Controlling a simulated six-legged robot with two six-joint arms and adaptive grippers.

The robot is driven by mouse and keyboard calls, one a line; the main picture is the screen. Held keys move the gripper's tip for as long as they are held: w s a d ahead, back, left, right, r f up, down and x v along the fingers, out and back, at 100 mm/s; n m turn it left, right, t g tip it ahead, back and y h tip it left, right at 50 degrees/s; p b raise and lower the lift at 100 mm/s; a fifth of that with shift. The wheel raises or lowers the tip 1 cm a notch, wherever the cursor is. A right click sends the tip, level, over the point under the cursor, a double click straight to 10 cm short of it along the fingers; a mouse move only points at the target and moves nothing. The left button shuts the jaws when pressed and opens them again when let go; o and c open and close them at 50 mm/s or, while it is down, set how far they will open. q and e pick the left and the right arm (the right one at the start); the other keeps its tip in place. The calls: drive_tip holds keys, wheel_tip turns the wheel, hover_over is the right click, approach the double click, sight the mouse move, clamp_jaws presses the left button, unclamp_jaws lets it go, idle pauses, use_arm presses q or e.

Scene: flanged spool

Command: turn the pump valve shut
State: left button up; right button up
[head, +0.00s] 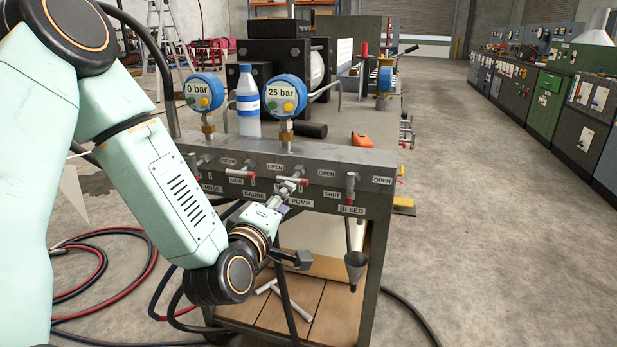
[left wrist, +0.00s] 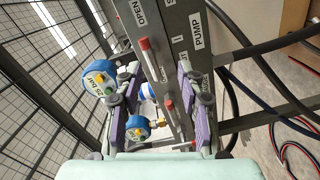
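The pump valve's handle, with a red end (head: 300,181), shows above the PUMP label on the dark panel in the head view. A red-tipped lever (left wrist: 145,45) beyond my fingers in the left wrist view looks like this handle. My left gripper (head: 287,188) is right in front of the valve. In the left wrist view its two purple-padded fingers (left wrist: 158,95) stand wide apart, with the panel between them. I cannot tell whether either finger touches the handle, and the fingers partly hide the valve body. My right gripper is not in view.
A 0 bar gauge (head: 204,92) and a 25 bar gauge (head: 284,97) stand above the panel, with a bottle (head: 248,102) between them. The bleed valve (head: 350,186) is to the right, above a funnel (head: 355,265). Hoses lie on the floor at left; the right floor is clear.

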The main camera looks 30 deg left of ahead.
sight(292, 177)
use_arm(q)
drive_tip(key=shift+w+r+n+y, duration=0.2)
drive_tip(key=shift+r+n+y, duration=0.2)
drive_tip(key=shift+r+n, duration=0.25)
drive_tip(key=b+x, duration=0.1)
drive_tip(key=x, duration=0.5)
drive_tip(key=shift+w+a+b, duration=0.15)
drive_tip(key=shift+w+b, duration=0.05)
drive_tip(key=shift+b, duration=0.2)
drive_tip(key=shift+w+a, duration=0.2)
drive_tip(key=shift+w, duration=0.1)
drive_tip(key=shift+w+d, duration=0.1)
drive_tip(key=shift+w, duration=0.1)
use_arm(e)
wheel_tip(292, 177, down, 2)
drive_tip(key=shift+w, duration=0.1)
